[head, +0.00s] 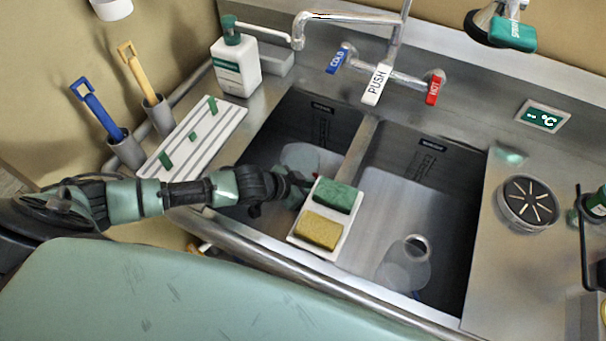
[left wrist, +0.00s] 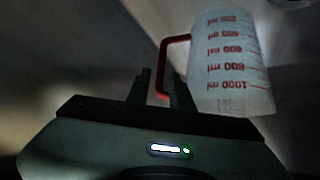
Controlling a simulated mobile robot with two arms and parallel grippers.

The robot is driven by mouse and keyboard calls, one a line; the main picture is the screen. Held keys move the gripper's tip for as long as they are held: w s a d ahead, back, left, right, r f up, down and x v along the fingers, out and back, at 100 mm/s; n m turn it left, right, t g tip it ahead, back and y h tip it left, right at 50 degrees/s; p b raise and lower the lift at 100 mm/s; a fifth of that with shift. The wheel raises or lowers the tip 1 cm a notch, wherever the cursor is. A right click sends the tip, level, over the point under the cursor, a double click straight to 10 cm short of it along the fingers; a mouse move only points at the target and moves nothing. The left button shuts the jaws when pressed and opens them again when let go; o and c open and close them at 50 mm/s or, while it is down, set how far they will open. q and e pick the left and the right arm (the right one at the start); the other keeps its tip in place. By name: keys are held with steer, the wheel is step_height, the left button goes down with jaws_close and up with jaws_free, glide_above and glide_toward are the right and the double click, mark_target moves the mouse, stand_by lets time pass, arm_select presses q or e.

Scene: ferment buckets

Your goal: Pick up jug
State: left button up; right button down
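The jug (head: 300,158) is translucent and sits in the left sink basin, partly hidden by my left gripper. In the left wrist view the jug (left wrist: 232,65) shows red millilitre markings and a red handle (left wrist: 163,70) on its left side. My left gripper (head: 298,184) reaches into the left basin beside the jug. In the left wrist view its two fingers (left wrist: 160,92) stand apart, with the lower part of the red handle seen between them. I cannot tell whether either finger touches the handle. My right gripper is not in view.
A white tray with a green sponge (head: 335,195) and a yellow sponge (head: 319,230) sits beside my left gripper. A clear vessel (head: 404,268) lies in the right basin (head: 440,215). The faucet (head: 345,17) arches behind. A white rack (head: 190,143) and brush holders stand left.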

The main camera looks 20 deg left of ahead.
arm_select(q)
steer(key=x, duration=0.4)
steer(key=shift+a+f, duration=0.1)
steer(key=shift+f, duration=0.15)
steer(key=shift+s, duration=0.1)
steer(key=shift+c, duration=0.3)
jaws_close()
stand_by(0.7)
steer(key=shift+r, duration=0.2)
